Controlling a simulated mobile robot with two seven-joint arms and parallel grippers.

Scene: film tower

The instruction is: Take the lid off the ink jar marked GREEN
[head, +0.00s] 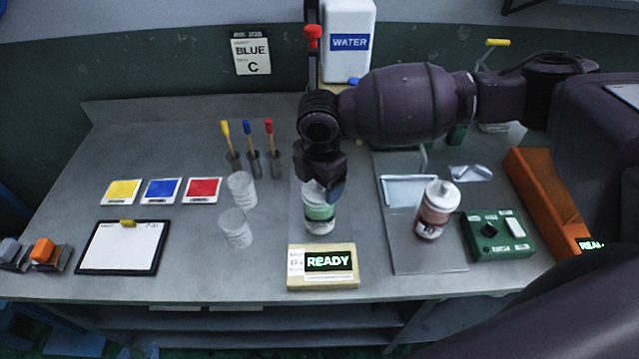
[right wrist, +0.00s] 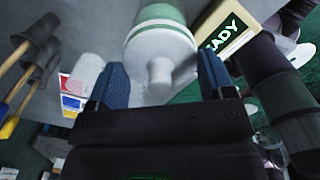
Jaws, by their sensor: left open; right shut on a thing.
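A jar with a green band (head: 319,212) stands behind the READY display, under my right gripper; I cannot read the name on it. My right gripper (head: 328,188) points down at its top. In the right wrist view, the white lid with a round knob (right wrist: 160,70) sits between the blue fingers of my right gripper (right wrist: 160,88), with the green band (right wrist: 162,13) just beyond it. The gripper is shut on the lid, which looks seated on the jar; any gap is hard to see. My left gripper is not in view.
The yellowish box with the READY display (head: 322,266) stands in front of the jar. Two clear cups (head: 237,228) stand left of it. A white-lidded jar with red contents (head: 435,210) stands to the right, beside a green device (head: 497,235). A water container (head: 348,60) stands behind.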

